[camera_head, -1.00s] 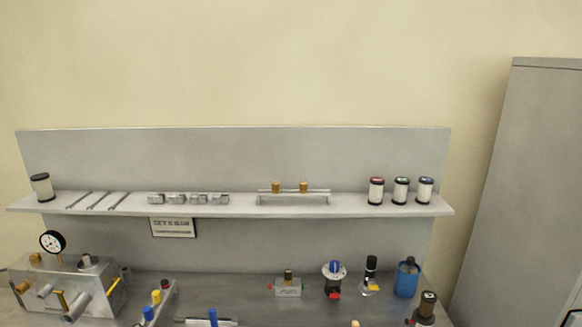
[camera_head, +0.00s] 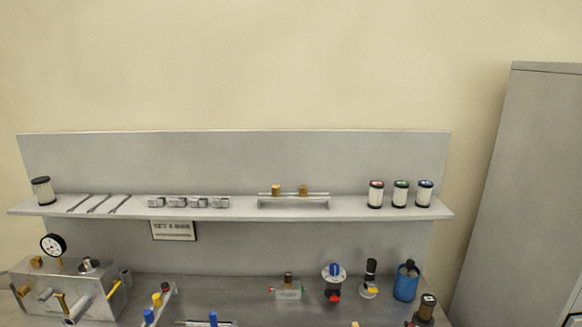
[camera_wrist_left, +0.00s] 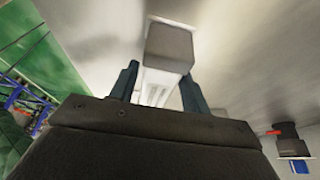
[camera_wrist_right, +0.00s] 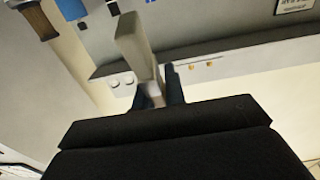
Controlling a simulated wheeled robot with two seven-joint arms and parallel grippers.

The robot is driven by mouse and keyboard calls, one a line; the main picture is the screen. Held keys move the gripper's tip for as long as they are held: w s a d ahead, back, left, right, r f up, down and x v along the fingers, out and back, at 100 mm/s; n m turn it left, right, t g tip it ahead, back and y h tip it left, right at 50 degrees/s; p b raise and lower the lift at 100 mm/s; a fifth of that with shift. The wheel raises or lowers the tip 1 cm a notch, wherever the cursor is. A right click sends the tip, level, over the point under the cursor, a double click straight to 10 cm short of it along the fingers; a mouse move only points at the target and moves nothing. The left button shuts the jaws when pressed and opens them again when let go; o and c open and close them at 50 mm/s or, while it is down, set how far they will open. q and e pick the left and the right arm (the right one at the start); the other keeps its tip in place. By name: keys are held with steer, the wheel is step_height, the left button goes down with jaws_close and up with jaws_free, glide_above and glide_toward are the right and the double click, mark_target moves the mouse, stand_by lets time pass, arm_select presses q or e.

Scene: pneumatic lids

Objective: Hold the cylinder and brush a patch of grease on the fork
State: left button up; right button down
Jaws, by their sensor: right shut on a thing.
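In the left wrist view my left gripper (camera_wrist_left: 158,88) has its fingers apart, one on each side of a pale, ribbed piece. A grey block (camera_wrist_left: 168,48) stands at the far end of that piece; I cannot tell whether these are parts of the cylinder or its fork. In the right wrist view my right gripper (camera_wrist_right: 158,92) is shut on a flat, grey-beige piece (camera_wrist_right: 138,45) that widens away from the fingers. It may be the brush; no bristles can be made out. No grease patch can be made out. Neither gripper shows in the head view.
A long shelf (camera_head: 240,212) spans the back, holding several small parts and canisters. A metal block with a gauge (camera_head: 52,244) stands at left on the bench. Small fittings and a blue container (camera_head: 406,283) stand at right. A grey cabinet (camera_head: 525,190) rises far right.

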arm_select(q)
steer(key=c, duration=0.6)
steer(key=shift+o, duration=0.2)
steer(key=shift+s+f, duration=0.1)
steer(key=shift+f, duration=0.15)
stand_by(0.4)
